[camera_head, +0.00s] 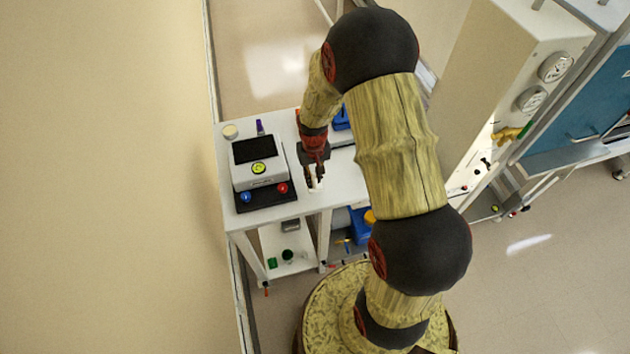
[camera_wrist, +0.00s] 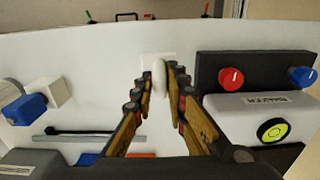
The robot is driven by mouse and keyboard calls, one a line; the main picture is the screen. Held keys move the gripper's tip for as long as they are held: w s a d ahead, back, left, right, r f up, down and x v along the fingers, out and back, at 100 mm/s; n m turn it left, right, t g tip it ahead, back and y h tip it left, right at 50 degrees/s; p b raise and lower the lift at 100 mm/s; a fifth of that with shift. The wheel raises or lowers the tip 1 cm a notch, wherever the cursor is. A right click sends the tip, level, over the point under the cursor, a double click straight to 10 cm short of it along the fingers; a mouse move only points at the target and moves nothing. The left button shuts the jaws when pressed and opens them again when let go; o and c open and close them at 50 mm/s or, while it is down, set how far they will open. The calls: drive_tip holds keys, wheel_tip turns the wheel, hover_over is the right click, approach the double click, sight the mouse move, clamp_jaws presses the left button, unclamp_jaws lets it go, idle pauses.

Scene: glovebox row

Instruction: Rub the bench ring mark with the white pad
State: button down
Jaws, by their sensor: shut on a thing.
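My gripper (camera_head: 314,181) is over the white bench (camera_head: 345,183), near its front edge, pointing down. It is shut on the white pad (camera_wrist: 159,76), whose pale edge shows between the fingers in the wrist view. A pale square patch lies just beyond the fingertips there; I cannot tell whether it is part of the pad. The pad is close to the bench top, but whether it touches is unclear. I cannot make out the ring mark in either view.
A white instrument (camera_head: 260,160) with a dark screen and red and blue knobs stands left of my gripper. A round tub (camera_head: 230,131) and a purple item (camera_head: 259,127) are behind it. In the wrist view, a blue-and-white block (camera_wrist: 25,108) and a grey bar (camera_wrist: 88,137) lie left.

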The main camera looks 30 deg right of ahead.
drive_tip(key=shift+r+p, duration=1)
drive_tip(key=shift+r, duration=0.95)
drive_tip(key=shift+f, duration=0.2)
